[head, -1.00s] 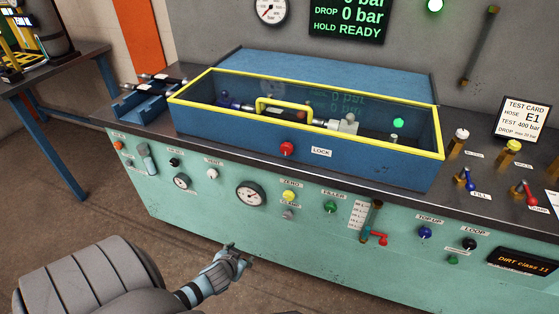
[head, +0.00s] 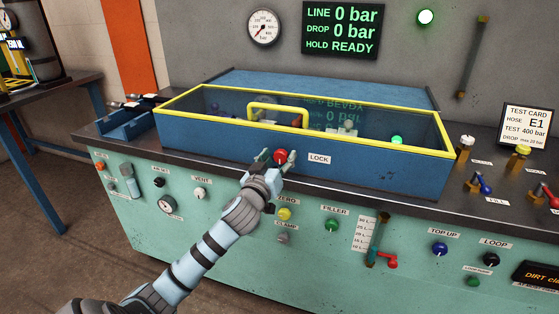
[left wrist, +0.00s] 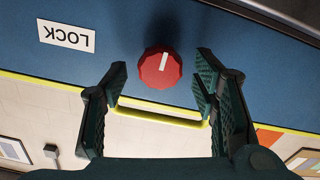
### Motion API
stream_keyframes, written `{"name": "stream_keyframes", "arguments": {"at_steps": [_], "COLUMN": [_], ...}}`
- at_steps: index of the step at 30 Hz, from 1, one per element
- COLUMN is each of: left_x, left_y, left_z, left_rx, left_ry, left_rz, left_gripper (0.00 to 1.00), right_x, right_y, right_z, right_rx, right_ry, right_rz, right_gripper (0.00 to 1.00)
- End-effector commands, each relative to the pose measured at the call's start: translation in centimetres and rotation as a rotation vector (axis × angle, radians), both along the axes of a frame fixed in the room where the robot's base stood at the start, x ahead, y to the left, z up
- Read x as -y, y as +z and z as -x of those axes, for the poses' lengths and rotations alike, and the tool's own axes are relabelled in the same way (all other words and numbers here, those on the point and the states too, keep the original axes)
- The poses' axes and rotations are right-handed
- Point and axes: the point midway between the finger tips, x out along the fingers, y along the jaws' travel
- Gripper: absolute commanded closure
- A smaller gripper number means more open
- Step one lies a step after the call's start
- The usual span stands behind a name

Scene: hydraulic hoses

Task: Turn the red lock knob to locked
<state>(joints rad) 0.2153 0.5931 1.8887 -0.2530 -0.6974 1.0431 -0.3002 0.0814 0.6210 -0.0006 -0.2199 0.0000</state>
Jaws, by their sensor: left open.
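The red lock knob (head: 281,156) sits on the front face of the blue test box (head: 390,172), left of the LOCK label (head: 319,159). In the left wrist view the knob (left wrist: 160,67) shows a white pointer line, close to upright in that picture and slightly tilted. My left gripper (head: 276,158) is open at the knob. In the left wrist view its two fingers (left wrist: 161,72) stand apart on either side of the knob, with gaps and nothing held. My right gripper is not in view.
The box has a yellow-framed clear lid with a yellow handle (head: 278,107). Below on the green panel are the yellow ZERO knob (head: 285,214) and green FILLER knob (head: 332,225). The display (head: 343,29) reads LINE 0 bar, HOLD READY.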

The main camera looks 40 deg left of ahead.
Motion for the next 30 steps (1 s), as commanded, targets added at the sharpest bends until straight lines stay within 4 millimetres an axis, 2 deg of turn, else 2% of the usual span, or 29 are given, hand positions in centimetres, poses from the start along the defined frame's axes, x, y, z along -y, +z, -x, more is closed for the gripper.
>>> {"name": "stream_keyframes", "arguments": {"at_steps": [3, 10, 19, 30], "left_x": [-0.21, -0.19, -0.19, -0.19], "left_y": [-0.03, -0.01, -0.02, 0.14], "left_z": [-0.68, -0.76, -0.73, -0.72], "left_rx": [-0.001, -0.001, -0.001, -0.019], "left_ry": [0.0, -0.001, -0.001, 0.0], "left_rz": [0.001, 0.0, 0.0, -0.051], "left_gripper": [0.46, 0.48, 0.94, 0.94], "right_x": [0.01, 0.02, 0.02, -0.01], "right_y": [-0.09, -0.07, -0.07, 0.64], "right_z": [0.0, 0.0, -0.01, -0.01], "right_rx": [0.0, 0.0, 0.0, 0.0], "right_ry": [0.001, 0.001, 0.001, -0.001], "right_rz": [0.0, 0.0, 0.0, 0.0], "right_gripper": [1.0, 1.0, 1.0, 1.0]}}
